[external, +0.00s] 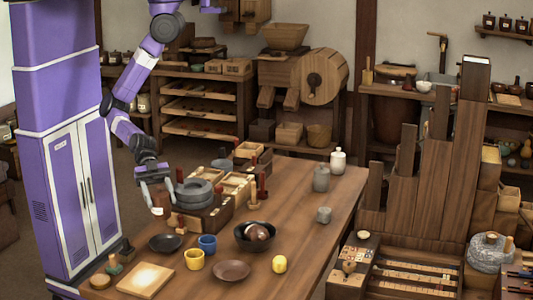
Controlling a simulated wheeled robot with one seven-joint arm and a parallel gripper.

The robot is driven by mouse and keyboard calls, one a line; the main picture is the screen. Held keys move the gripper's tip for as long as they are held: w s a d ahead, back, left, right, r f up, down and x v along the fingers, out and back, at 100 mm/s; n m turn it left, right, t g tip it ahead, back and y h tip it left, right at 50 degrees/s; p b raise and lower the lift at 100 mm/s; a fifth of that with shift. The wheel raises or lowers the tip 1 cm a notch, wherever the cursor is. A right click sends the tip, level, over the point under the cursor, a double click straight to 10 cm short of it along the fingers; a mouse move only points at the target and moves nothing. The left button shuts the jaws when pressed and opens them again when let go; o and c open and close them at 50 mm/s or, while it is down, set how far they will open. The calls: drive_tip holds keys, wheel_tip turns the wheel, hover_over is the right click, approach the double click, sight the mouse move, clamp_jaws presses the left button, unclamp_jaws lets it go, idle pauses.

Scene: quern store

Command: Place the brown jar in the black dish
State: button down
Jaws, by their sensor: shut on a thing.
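My gripper (165,196) is above the near left part of the table, beside the grey stone quern (195,191). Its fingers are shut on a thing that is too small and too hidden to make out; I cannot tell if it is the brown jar. A flat black dish (165,243) lies on the table below and in front of the gripper, and looks empty. A deeper black bowl (241,238) to its right holds a brown rounded thing (258,231), whose kind I cannot tell.
A yellow cup (194,260), blue cup (207,245), brown plate (231,271) and yellow ball (280,264) stand near the dish. A pale board (146,280) lies at the front left. Wooden boxes (238,187) stand behind.

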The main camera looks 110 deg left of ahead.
wheel_tip(320, 180, down, 11)
drive_tip(key=shift+r, duration=0.1)
idle(0.3)
drive_tip(key=shift+f, duration=0.2)
drive_tip(key=shift+c, duration=2.3)
unclamp_jaws()
drive_tip(key=shift+r, duration=0.2)
drive_tip(key=shift+s+a, duration=0.15)
drive_tip(key=shift+s, duration=0.1)
drive_tip(key=v, duration=1.1)
drive_tip(key=shift+a+b, duration=0.25)
drive_tip(key=shift+b, duration=0.15)
